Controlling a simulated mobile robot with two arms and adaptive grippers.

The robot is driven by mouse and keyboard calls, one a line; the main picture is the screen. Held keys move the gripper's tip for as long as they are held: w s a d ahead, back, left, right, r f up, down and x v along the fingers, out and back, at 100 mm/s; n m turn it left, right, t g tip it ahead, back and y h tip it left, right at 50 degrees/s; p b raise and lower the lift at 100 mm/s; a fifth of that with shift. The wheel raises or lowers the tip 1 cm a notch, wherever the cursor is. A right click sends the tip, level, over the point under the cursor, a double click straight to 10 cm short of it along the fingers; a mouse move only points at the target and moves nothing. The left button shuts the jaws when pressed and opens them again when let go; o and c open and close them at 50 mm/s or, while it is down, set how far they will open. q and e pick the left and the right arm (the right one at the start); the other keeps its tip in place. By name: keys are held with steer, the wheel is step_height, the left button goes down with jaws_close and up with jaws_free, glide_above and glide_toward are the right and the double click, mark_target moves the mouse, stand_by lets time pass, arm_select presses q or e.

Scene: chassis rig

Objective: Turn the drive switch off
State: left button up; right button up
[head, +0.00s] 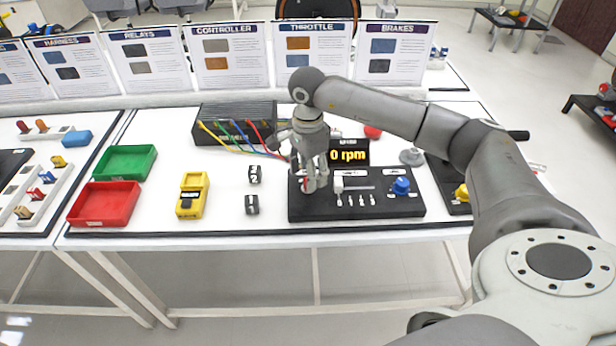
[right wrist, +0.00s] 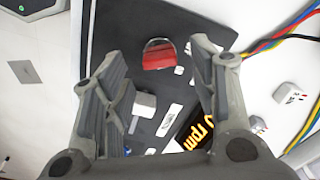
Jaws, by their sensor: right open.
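The black control panel (head: 300,208) lies on the white table and carries the switches. A red rocker switch (right wrist: 158,55), which appears to be the drive switch, sits near one end of the panel in the right wrist view. In the head view only a bit of red (head: 305,184) shows behind my fingers. My right gripper (head: 312,188) points down over the left end of the panel. In the right wrist view the gripper (right wrist: 155,70) is open and empty, with the red switch between its fingers. I cannot tell whether it touches the switch. My left gripper is not in view.
A white slider knob (head: 338,184) and a blue knob (head: 401,187) are on the panel. A display (head: 349,156) behind it reads "0 rpm". A black controller box (head: 225,118) with coloured wires stands behind. A yellow meter (head: 192,195) and red tray (head: 104,204) lie left.

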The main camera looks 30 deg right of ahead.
step_height(320, 180, up, 10)
steer(key=shift+f, duration=0.2)
stand_by(0.4)
